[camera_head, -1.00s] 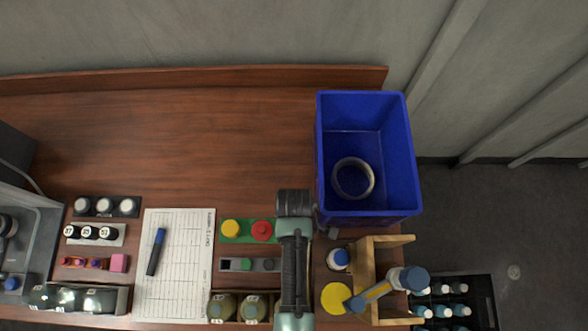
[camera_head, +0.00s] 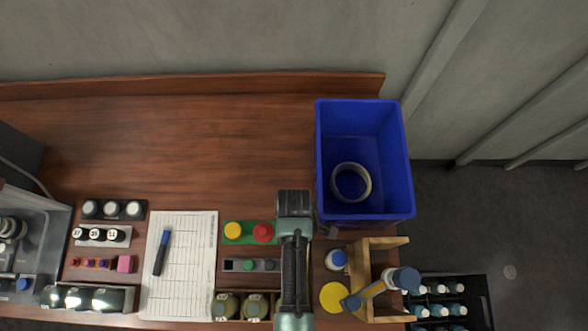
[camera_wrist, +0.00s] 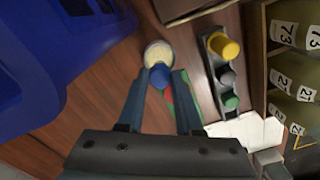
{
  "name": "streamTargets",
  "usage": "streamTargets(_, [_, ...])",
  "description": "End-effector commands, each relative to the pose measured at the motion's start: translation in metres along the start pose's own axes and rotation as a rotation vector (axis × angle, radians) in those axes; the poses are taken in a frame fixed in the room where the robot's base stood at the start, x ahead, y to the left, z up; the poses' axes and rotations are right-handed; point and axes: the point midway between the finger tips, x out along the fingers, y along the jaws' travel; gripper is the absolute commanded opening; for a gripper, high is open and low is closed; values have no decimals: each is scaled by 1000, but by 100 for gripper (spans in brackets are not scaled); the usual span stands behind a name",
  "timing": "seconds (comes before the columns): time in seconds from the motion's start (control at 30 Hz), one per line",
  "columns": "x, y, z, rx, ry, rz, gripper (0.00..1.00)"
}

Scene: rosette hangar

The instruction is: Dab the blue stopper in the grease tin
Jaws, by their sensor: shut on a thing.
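In the wrist view, my gripper (camera_wrist: 160,78) is shut on the blue stopper (camera_wrist: 160,75), which sits between the two fingertips. The grease tin (camera_wrist: 158,51) is a round, pale-rimmed tin with cream-coloured content. The stopper overlaps the near part of the tin in this view; I cannot tell whether it touches the grease or hovers above it. In the head view, my arm covers the stopper and the tin. A narrow rack (camera_wrist: 213,62) holds yellow, grey and green stoppers to the right of the tin. The rack (camera_head: 237,270) also shows in the head view.
A deep blue bin (camera_head: 325,165) holding a ring (camera_head: 366,184) stands close by. A green tray (camera_head: 248,239) with yellow and red caps lies left of my arm. The back tabletop is clear.

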Motion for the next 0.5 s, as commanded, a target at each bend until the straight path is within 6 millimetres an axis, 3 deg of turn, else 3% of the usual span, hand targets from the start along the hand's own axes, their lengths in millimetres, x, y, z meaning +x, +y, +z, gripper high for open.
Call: streamTargets(0.5, [-28, 0, 0, 0, 0, 0, 0])
